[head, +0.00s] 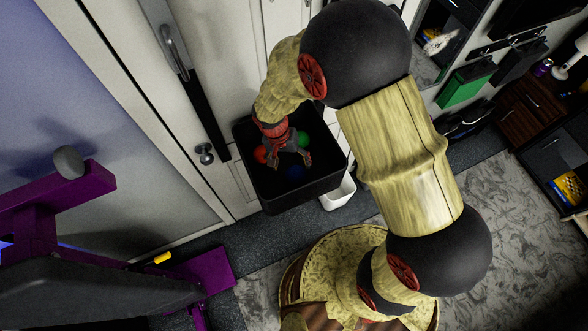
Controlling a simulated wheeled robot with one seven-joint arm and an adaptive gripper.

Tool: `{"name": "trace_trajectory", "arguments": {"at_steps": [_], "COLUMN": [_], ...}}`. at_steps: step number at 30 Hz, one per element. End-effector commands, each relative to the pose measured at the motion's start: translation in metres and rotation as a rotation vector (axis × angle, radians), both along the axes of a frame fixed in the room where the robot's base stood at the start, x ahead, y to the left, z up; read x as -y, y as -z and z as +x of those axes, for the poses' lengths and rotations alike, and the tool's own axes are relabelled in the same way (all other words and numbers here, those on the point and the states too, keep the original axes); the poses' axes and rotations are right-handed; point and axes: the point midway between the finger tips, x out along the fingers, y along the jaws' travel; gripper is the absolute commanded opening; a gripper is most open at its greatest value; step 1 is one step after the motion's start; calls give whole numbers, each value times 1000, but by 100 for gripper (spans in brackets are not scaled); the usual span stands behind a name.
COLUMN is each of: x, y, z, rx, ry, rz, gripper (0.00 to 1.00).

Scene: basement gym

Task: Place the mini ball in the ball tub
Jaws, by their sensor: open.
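The ball tub (303,194) is a black, square-mouthed bin near the white doors, in the upper middle of the head view. I see nothing between the fingers. I cannot tell how deep the fingertips reach, and my wrist hides part of the tub's far side.
A white bin (339,192) stands against the tub's right side. White doors with a long handle (174,50) are behind and left. Purple and black gym equipment (65,215) fills the lower left. A dark shelf unit (560,160) stands at the right, with clear grey carpet (520,250) before it.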

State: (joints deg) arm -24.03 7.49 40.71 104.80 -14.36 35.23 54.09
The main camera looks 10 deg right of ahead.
Motion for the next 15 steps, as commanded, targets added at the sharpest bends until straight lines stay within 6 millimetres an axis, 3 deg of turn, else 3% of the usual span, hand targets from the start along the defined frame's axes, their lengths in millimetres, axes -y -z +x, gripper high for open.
{"name": "trace_trajectory", "arguments": {"at_steps": [6,15], "x": [-5,-5], "y": [-28,-42], "z": [1,3], "rx": [0,6], "ry": [0,-2], "rz": [0,6], "gripper": [74,74]}}
